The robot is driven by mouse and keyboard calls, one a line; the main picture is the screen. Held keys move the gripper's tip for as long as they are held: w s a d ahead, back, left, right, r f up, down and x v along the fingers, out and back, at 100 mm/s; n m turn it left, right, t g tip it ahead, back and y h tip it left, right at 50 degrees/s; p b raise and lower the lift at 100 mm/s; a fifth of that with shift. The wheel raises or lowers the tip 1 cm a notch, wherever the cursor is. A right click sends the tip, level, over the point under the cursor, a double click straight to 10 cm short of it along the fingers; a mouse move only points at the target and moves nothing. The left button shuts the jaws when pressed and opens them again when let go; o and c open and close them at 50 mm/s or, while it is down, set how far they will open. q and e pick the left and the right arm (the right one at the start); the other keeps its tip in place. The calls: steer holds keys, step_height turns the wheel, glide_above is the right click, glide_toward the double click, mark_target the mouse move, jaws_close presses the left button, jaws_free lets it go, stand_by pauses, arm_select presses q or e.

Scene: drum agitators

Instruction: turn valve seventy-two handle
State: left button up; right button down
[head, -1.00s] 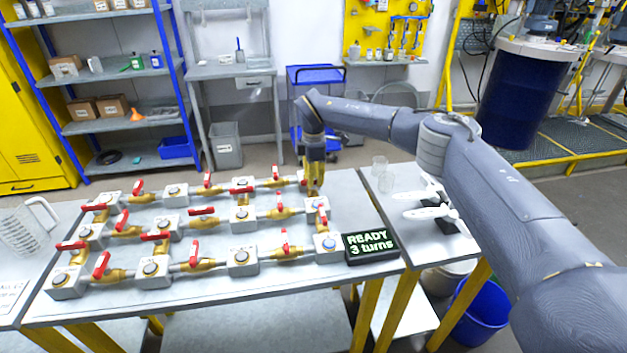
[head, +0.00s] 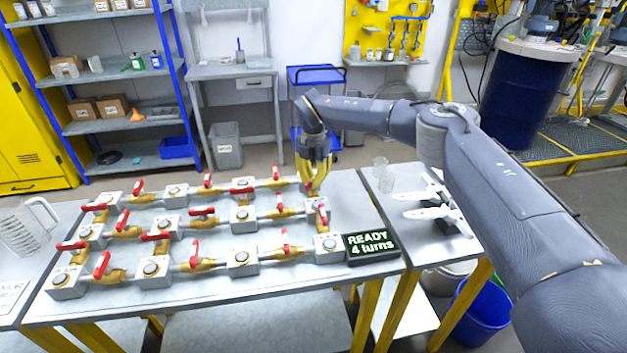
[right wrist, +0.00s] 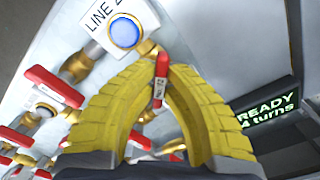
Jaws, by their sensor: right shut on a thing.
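My right gripper (head: 312,186) reaches down over the right end of the valve rows in the head view. In the right wrist view its yellow fingers (right wrist: 162,75) are shut on a red valve handle (right wrist: 161,84), with the tips meeting around it. A small white tag on the handle is too blurred to read. A dark display (head: 371,246) beside the valves reads "READY 4 turns". My left gripper is not in view.
Several other valves with red handles (head: 201,212) stand in rows on the grey bench (head: 250,304), left of my right gripper.

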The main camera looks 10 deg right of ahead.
steer(key=n, duration=0.4)
steer(key=shift+n, duration=0.3)
steer(key=shift+a+n, duration=0.1)
steer(key=shift+n, duration=2.1)
steer(key=c, duration=1.5)
jaws_free()
steer(key=shift+o, duration=0.2)
steer(key=shift+w, duration=0.1)
step_height(320, 180, up, 12)
